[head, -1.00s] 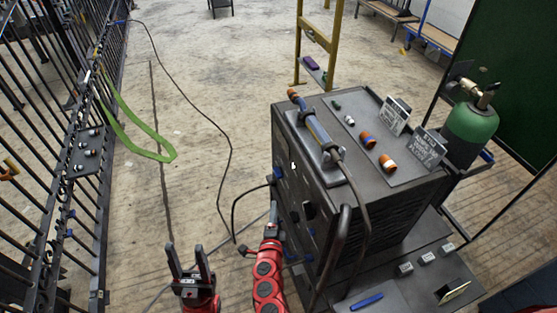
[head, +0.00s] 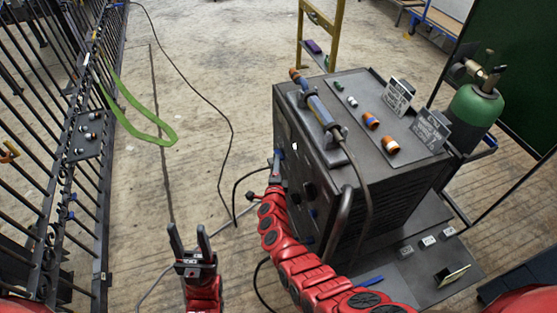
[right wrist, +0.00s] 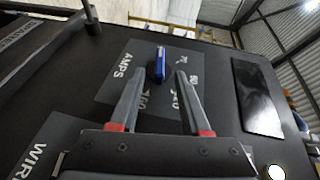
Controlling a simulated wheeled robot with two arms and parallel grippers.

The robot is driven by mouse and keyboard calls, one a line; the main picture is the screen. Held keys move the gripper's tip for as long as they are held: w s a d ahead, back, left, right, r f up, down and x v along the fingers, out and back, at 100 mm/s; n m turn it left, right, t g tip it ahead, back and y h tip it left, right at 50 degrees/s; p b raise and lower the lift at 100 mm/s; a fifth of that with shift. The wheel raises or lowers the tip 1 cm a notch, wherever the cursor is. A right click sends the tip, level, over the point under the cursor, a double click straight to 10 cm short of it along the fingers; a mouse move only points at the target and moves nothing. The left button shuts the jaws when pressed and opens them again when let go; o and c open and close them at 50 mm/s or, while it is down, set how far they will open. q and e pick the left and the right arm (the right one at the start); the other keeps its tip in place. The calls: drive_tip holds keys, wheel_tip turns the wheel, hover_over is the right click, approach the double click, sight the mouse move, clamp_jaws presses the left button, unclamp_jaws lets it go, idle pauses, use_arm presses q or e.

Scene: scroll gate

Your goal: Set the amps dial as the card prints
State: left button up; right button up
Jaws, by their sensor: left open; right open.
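The welder (head: 330,190) is a dark box right of centre in the head view. Two printed cards stand on its top, one behind (head: 398,95) and one nearer (head: 430,130); their print is too small to read. In the right wrist view the blue amps dial (right wrist: 160,62) is a narrow bar on a panel marked AMPS, with numbers partly hidden by the fingers. My right gripper (right wrist: 160,82) is open, its fingertips at either side below the dial; contact is not clear. My left gripper (head: 190,240) is open and empty above the floor.
A second panel marked WIRE (right wrist: 38,155) lies at lower left in the wrist view. A torch (head: 318,112) and orange-capped parts lie on the welder top. A green gas cylinder (head: 472,115) stands behind right.

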drive_tip(key=shift+w+d+f+b, duration=0.1)
drive_tip(key=shift+w+f+b, duration=0.1)
drive_tip(key=shift+w+b, duration=0.7)
drive_tip(key=shift+w+d+f+b, duration=0.1)
drive_tip(key=shift+w+f+b, duration=0.2)
drive_tip(key=shift+w, duration=1.1)
drive_tip(key=shift+r, duration=0.15)
clamp_jaws()
